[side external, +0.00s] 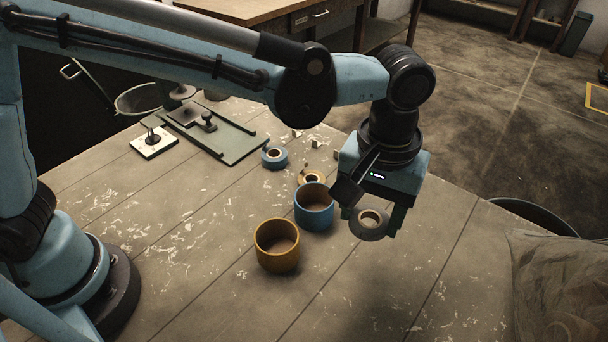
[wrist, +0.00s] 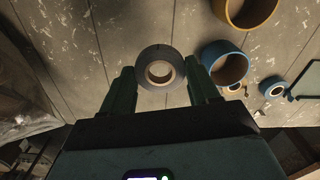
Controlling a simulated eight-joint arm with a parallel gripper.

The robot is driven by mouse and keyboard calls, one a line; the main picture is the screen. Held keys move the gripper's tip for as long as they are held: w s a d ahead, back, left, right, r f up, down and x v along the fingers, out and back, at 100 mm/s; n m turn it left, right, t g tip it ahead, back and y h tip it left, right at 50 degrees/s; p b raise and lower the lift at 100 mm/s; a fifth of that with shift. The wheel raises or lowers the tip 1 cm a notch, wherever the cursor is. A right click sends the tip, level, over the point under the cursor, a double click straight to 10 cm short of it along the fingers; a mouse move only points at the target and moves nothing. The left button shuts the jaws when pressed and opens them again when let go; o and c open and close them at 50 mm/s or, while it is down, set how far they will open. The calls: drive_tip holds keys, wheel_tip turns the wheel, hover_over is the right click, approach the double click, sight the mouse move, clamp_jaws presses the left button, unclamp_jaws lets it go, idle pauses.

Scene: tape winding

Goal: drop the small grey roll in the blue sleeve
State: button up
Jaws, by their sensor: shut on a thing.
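The small grey roll (side external: 369,224) is held between the fingers of my gripper (side external: 373,222), raised above the table. In the wrist view the grey roll (wrist: 160,67) sits between the two fingertips (wrist: 160,75), its hole facing the camera. The blue sleeve (side external: 314,208) stands upright and open-topped on the table, just left of my gripper in the side view. In the wrist view the blue sleeve (wrist: 225,63) is right of the grey roll. I see no roll inside the part of the sleeve that shows.
A yellow sleeve (side external: 277,246) stands in front and left of the blue one. A blue tape roll (side external: 274,158) and an orange roll (side external: 312,178) lie behind the sleeves. A flat metal fixture (side external: 205,131) is at the back left. The front of the wooden table (side external: 380,290) is clear.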

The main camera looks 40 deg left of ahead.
drive_tip(key=shift+w+a+f, duration=0.55)
drive_tip(key=shift+a+f, duration=0.25)
drive_tip(key=shift+a, duration=1.25)
drive_tip(key=shift+w+a+f, duration=0.55)
drive_tip(key=shift+a+f, duration=0.25)
drive_tip(key=shift+a, duration=1.2)
drive_tip(key=shift+w+a+f, duration=0.55)
drive_tip(key=shift+a+f, duration=0.25)
drive_tip(key=shift+a, duration=1.25)
drive_tip(key=shift+f, duration=0.1)
drive_tip(key=o, duration=1.3)
